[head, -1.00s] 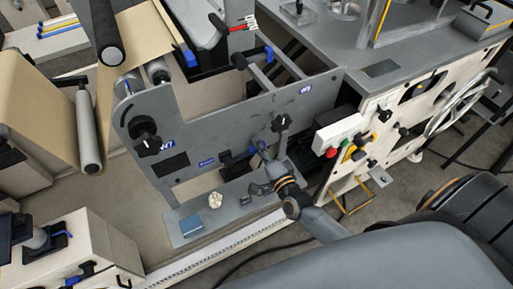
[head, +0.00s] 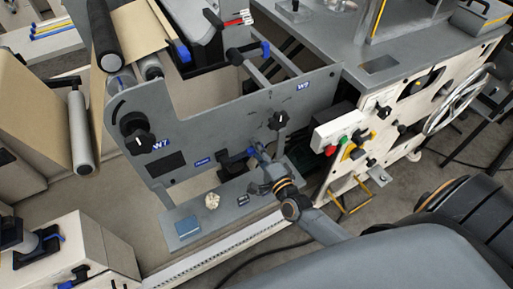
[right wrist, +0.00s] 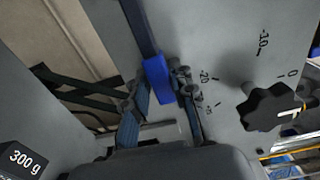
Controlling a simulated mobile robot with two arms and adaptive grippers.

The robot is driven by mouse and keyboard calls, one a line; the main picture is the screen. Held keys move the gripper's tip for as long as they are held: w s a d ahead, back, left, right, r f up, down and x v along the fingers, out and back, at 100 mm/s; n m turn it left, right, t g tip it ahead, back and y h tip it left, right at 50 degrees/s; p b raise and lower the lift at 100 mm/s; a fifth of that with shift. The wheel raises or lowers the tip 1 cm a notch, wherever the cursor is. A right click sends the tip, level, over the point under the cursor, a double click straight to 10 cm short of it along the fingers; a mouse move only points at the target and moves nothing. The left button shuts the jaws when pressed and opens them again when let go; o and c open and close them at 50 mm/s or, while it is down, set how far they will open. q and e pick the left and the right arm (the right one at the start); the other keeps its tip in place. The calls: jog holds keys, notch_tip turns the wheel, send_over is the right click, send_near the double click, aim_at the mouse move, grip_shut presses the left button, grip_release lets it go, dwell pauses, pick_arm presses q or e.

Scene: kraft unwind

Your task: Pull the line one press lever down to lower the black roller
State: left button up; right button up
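A lever with a blue handle (right wrist: 158,78) hangs in front of the grey W7 side plate (head: 225,115). In the right wrist view the handle's end lies between the two fingers of my right gripper (right wrist: 160,88). The fingers are very close to its sides; whether both press on it is unclear. In the head view my right gripper (head: 262,165) is at the plate's lower right, below a black knob (head: 277,120). A black roller (head: 103,35) is at the upper left; whether this lever moves it does not show. My left gripper is not in view.
A black star knob (right wrist: 270,106) and a printed scale are right of the handle. A black 300 g block (right wrist: 25,158) is at lower left. A blue box (head: 188,228) and a pale round piece (head: 212,201) lie on the ledge. A control panel (head: 340,132) stands at right.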

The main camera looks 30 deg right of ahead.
jog(key=shift+o, duration=0.9)
jog(key=s, duration=1.2)
jog(key=shift+d, duration=0.2)
jog(key=s+f+n+g, duration=0.3)
jog(key=f+n, duration=0.1)
jog(key=f, duration=0.5)
jog(key=s+f+n+g, duration=0.3)
jog(key=s+f, duration=0.1)
jog(key=f, duration=0.5)
jog(key=s+f+n+g, duration=0.2)
jog(key=s+f+n, duration=0.15)
jog(key=f, duration=0.55)
jog(key=s+f+n+g, duration=0.4)
jog(key=s+f, duration=0.3)
jog(key=s, duration=0.3)
jog(key=s+a+f+n+g, duration=0.1)
jog(key=s+f+n+g, duration=0.4)
jog(key=s, duration=0.6)
notch_tip(320, 180, down, 3)
jog(key=shift+r+n+h, duration=0.2)
jog(key=shift+n+h, duration=0.1)
jog(key=shift+n, duration=0.15)
